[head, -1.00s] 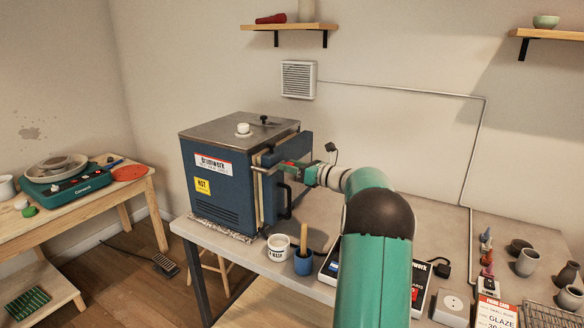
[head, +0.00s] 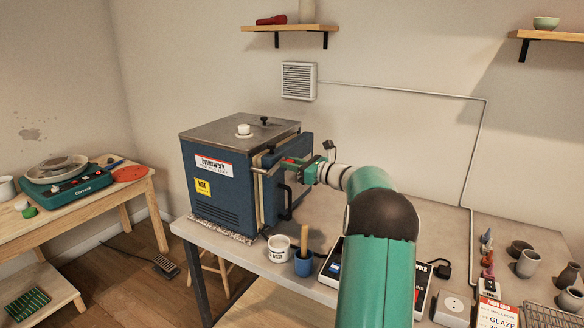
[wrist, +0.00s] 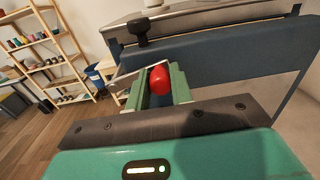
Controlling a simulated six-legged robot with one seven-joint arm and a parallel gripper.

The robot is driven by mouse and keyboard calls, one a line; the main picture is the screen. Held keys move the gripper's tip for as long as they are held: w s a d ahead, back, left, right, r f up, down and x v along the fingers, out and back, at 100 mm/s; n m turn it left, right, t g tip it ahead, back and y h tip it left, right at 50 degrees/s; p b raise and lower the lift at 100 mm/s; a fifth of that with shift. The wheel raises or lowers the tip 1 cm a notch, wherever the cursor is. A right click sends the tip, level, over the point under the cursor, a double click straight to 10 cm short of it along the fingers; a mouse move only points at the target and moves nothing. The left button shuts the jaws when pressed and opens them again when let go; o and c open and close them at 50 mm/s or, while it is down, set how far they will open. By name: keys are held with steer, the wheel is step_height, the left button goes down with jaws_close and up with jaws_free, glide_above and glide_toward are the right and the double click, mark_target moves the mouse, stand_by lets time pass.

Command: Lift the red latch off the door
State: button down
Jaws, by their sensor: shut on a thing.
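The kiln (head: 217,208) is a blue box with a grey lid, standing at the left end of the grey bench. Its door (head: 273,205) is the blue slab on its right side, with a dark handle (head: 287,198). My gripper (head: 297,164) is at the door's upper edge. In the wrist view the red latch knob (wrist: 159,80) sits between the two green fingers of my gripper (wrist: 159,88), which is shut on it. A pale metal bar (wrist: 126,78) runs beside the fingers. Whether the latch still touches the door is hidden by the fingers.
A white cup (head: 279,250) and a blue pot (head: 303,264) with a wooden handle stand in front of the door. A dark knob (wrist: 138,27) rises from the kiln top near my gripper. The wall behind the bench is clear at gripper height.

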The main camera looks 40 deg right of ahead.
mark_target(272, 150)
steer(key=n, duration=0.1)
steer(key=r+n, duration=0.1)
steer(key=shift+s+a+r+n, duration=0.1)
steer(key=shift+a+r+n, duration=0.1)
steer(key=shift+r+n, duration=0.1)
steer(key=n, duration=0.1)
steer(key=r+n, duration=0.1)
steer(key=shift+s+a+r+n, duration=0.15)
steer(key=shift+a+r+n, duration=0.1)
steer(key=shift+a+n, duration=0.15)
steer(key=n, duration=0.1)
steer(key=a+r+n, duration=0.1)
steer(key=shift+s+a+n, duration=0.1)
steer(key=shift+s+n, duration=0.1)
steer(key=shift+n, duration=0.2)
steer(key=shift+s+a+r+n+y, duration=0.2)
steer(key=shift+a+n, duration=0.55)
steer(key=shift+n, duration=0.75)
steer(key=shift+s+a+r+n+y, duration=0.15)
steer(key=shift+s+a+r+n, duration=0.15)
steer(key=shift+a+n, duration=0.85)
steer(key=shift+s+a+r+n+y, duration=0.2)
steer(key=shift+s+a+n, duration=0.15)
steer(key=shift+n, duration=1.5)
steer(key=c, duration=1.3)
jaws_free()
steer(key=shift+a, duration=0.1)
steer(key=shift+o, duration=0.2)
